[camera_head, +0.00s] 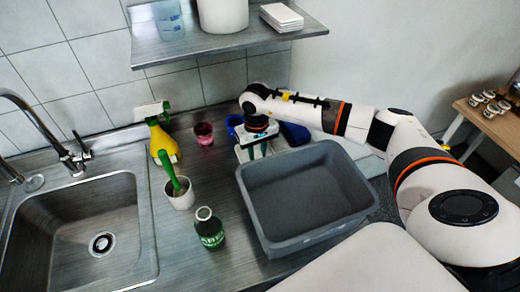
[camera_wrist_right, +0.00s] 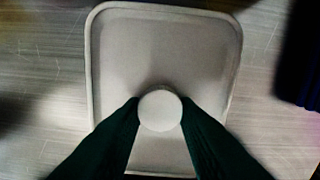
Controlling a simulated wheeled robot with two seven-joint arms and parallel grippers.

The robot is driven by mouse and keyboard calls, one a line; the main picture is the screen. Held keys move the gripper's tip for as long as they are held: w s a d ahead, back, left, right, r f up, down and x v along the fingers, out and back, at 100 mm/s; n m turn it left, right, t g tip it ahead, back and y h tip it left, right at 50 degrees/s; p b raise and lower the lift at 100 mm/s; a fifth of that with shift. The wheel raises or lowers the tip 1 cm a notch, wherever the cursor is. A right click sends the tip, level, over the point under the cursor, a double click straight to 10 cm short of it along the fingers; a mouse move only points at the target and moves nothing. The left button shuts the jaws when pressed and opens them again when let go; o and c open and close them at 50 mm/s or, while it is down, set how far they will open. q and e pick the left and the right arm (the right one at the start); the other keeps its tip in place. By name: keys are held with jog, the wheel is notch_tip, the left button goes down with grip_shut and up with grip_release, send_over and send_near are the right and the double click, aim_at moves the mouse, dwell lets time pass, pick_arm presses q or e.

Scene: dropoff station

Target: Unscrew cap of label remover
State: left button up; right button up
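A dark green bottle with a partly readable label (camera_head: 210,234) stands upright on the counter, left of the grey bin. My right gripper (camera_head: 254,150) is away from the bottle, behind the bin, pointing down over a white tray (camera_head: 241,155). In the wrist view, the dark fingers of my right gripper (camera_wrist_right: 161,108) touch both sides of a round white cap (camera_wrist_right: 160,111). The white tray (camera_wrist_right: 232,75) lies beneath it. I cannot tell whether the cap touches the tray. My left gripper is not in view.
A grey bin (camera_head: 252,222) stands empty at the front right. A white pot with a green-handled brush (camera_head: 180,200), a yellow spray bottle (camera_head: 165,145) and a red cup (camera_head: 204,134) stand left of it. The sink (camera_head: 85,262) is far left. A shelf (camera_head: 160,52) hangs above.

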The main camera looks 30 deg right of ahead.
aim_at(257, 154)
jog(key=o, duration=0.4)
jog(key=shift+r, duration=0.1)
jog(key=shift+r+p, duration=0.25)
jog(key=shift+p, duration=0.1)
notch_tip(257, 154, up, 6)
jog(key=shift+r+b, duration=0.1)
jog(key=shift+b, duration=1.1)
jog(key=shift+r, duration=0.5)
jog(key=shift+d, duration=0.15)
